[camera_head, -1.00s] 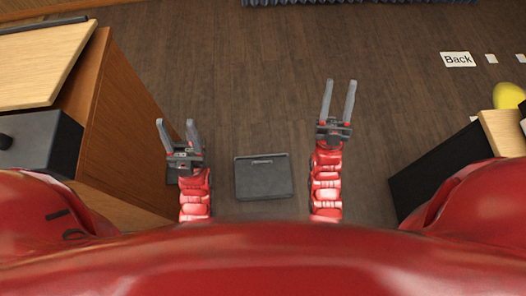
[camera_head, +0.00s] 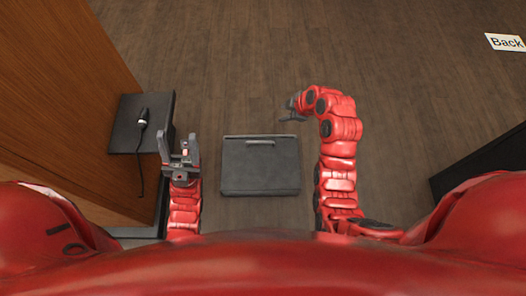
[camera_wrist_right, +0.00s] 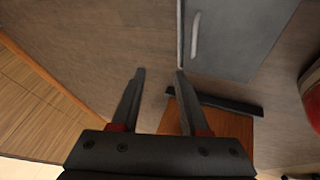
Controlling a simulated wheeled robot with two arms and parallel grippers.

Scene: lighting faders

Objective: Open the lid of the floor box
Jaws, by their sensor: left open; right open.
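The floor box (camera_head: 260,172) is a dark grey, flat square set on the wooden floor between my arms. Its lid looks shut, with a slim light handle (camera_head: 258,142) along the far edge. In the right wrist view the grey lid (camera_wrist_right: 240,35) and its handle (camera_wrist_right: 195,36) are at the upper right. My left gripper (camera_head: 177,143) is open and empty, left of the box. My right gripper (camera_head: 290,110) is open, beyond the box's far right corner and pointing left.
A wooden cabinet (camera_head: 75,110) stands at the left. Next to it is a black plate (camera_head: 130,125) with a dark plug and cable (camera_head: 141,130). A black block (camera_head: 480,165) is at the right edge. The floor beyond the box is clear, with a "Back" sign (camera_head: 506,42) far right.

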